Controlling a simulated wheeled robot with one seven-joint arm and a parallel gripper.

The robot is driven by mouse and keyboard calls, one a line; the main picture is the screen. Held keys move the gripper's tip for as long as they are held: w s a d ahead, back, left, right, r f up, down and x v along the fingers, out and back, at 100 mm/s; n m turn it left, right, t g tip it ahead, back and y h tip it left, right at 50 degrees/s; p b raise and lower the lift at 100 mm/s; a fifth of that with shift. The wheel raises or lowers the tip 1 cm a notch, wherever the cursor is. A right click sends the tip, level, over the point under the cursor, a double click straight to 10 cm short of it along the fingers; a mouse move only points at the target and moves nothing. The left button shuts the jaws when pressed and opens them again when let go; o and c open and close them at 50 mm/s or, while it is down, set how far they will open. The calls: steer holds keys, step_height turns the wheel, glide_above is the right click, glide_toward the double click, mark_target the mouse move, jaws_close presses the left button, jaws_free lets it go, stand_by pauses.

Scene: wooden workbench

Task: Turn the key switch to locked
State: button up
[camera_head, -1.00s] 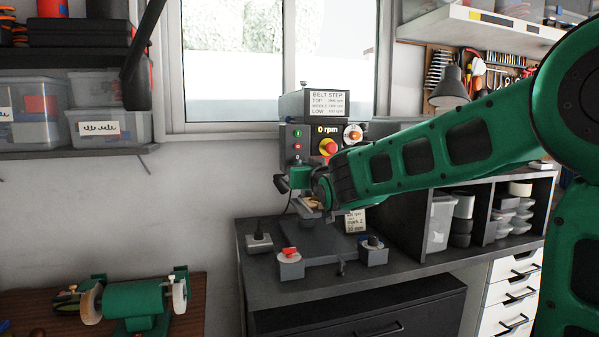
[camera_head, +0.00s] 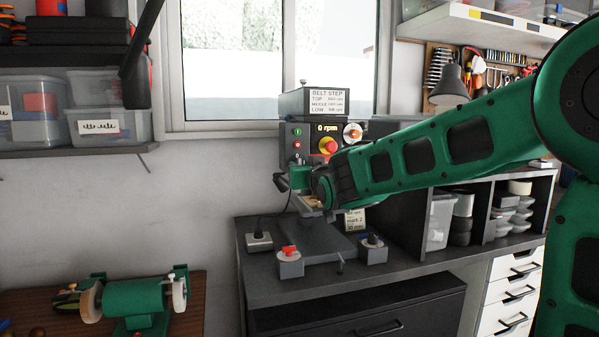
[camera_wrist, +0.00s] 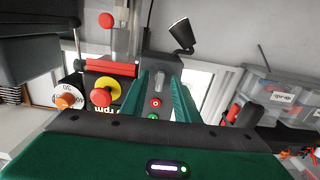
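The drill press control panel (camera_head: 309,135) shows a 0 rpm display, a red stop knob on yellow (camera_head: 328,146) and an orange knob on a white dial (camera_head: 352,133). Small green and red buttons (camera_wrist: 155,103) show in the wrist view. On the bench, a small grey box (camera_head: 290,268) carries a red knob and another box (camera_head: 373,254) carries a blue-marked one. I cannot tell for sure which is the key switch, nor its setting.
A grey plug-like block (camera_head: 259,243) with a cable is left of the press base (camera_head: 318,243). A green bench grinder (camera_head: 134,300) stands on the lower left table. Shelves with bins (camera_head: 110,127) hang left. A lamp (camera_head: 449,88) and cubbies are right.

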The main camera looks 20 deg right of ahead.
steer(key=s, duration=1)
steer(key=shift+s, duration=0.25)
steer(key=shift+f, duration=0.1)
steer(key=s+d+f+m+g+h, duration=0.35)
steer(key=s+d+f+g, duration=0.7)
steer(key=d+f, duration=0.65)
steer(key=s+f+m+g+y, duration=0.1)
steer(key=s+f+g, duration=0.3)
steer(key=s, duration=1)
steer(key=s+f+m+g+y, duration=0.2)
steer(key=s+f, duration=0.5)
steer(key=s, duration=0.7)
steer(key=shift+s+f+g+y, duration=0.2)
steer(key=shift+f+g+y, duration=0.15)
steer(key=shift+g, duration=0.5)
